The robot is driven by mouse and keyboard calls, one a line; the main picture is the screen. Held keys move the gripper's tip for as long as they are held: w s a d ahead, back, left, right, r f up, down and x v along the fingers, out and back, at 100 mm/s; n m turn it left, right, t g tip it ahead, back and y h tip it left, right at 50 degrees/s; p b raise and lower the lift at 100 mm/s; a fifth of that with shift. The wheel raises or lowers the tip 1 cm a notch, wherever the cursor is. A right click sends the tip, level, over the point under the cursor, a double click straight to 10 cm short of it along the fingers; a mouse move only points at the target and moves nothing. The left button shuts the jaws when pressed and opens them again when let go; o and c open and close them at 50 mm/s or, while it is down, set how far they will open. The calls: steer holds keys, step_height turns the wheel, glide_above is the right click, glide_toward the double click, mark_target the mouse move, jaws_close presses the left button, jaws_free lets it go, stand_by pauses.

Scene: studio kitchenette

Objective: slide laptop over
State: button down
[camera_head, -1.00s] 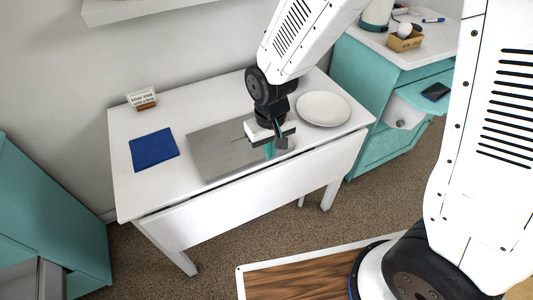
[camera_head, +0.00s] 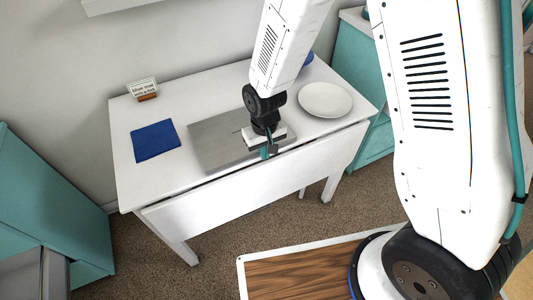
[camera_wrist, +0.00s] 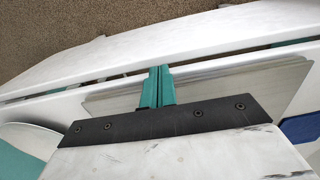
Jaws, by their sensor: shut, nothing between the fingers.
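The laptop is a closed, flat grey slab (camera_head: 215,140) lying on the white table between a blue cloth and a white plate. It also shows in the wrist view (camera_wrist: 235,95), partly covered by my gripper. My gripper (camera_head: 266,153) is over the laptop's front right part, pointing down. In the wrist view its two teal fingers (camera_wrist: 158,84) are together with nothing between them. The fingertips are near the laptop's front edge. I cannot tell whether they touch it.
The white table (camera_head: 125,118) also bears a folded blue cloth (camera_head: 155,140) left of the laptop, a plate (camera_head: 325,99) to the right and a small sign (camera_head: 142,89) at the back left. A blue item (camera_head: 308,59) is partly hidden behind my arm. Teal cabinets flank the table.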

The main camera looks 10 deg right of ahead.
mark_target(245, 121)
steer(key=w+a, duration=0.1)
steer(key=w, duration=0.3)
steer(key=w+a, duration=0.1)
steer(key=w, duration=0.4)
steer(key=w+a, duration=0.2)
steer(key=w, duration=0.3)
steer(key=shift+w+a+r, duration=0.1)
steer(key=shift+w, duration=0.1)
